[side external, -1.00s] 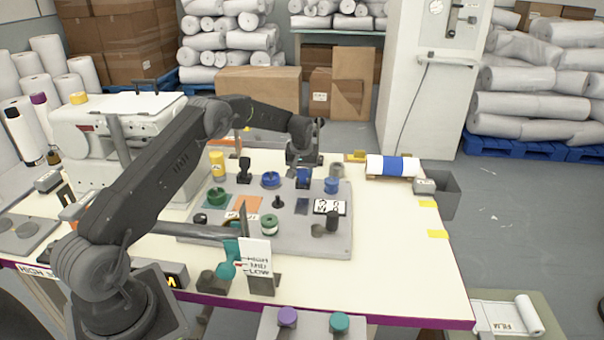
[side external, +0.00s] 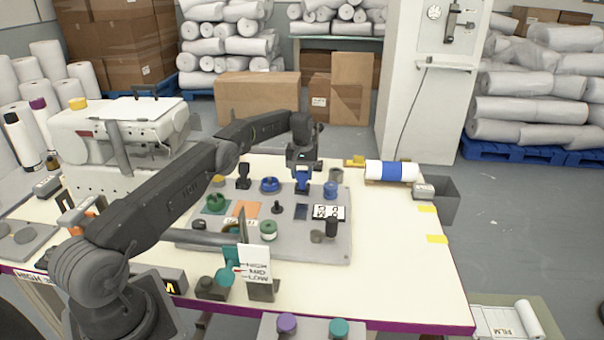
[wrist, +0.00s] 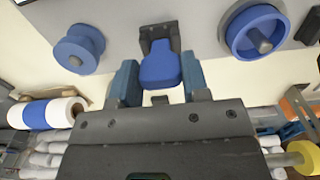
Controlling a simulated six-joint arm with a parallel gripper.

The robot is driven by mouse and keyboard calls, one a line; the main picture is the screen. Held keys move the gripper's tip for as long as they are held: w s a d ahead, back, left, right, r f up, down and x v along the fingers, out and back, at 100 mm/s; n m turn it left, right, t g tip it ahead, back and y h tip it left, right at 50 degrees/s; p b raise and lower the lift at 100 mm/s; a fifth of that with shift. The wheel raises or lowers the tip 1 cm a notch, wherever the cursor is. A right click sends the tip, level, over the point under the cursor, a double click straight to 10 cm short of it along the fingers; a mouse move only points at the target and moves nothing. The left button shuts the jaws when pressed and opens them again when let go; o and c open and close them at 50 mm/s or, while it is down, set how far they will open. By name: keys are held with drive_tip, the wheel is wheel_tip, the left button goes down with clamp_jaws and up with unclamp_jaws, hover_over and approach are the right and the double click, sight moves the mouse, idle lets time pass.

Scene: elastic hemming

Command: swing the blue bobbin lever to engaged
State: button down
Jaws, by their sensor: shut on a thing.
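The blue bobbin lever (side external: 302,184) stands at the back of the grey work plate (side external: 205,240). In the wrist view its blue paddle (wrist: 160,68) sits between my two fingers, in front of a dark bracket (wrist: 157,33). My gripper (wrist: 160,80) is shut on the paddle, one finger at each side. In the side view my gripper (side external: 302,171) comes down over the lever from above and hides its upper part. I cannot read the lever's exact angle or any engaged mark.
A blue spool (side external: 330,190) stands close on the right of the lever and a blue dish (side external: 270,185) on the left. A black lever (side external: 243,177) stands farther left. A blue-banded white roll (side external: 390,171) lies beyond the plate. The table's right front is clear.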

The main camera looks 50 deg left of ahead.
sight(302, 171)
drive_tip(key=c, duration=0.6)
unclamp_jaws()
drive_tip(key=shift+r, duration=3.75)
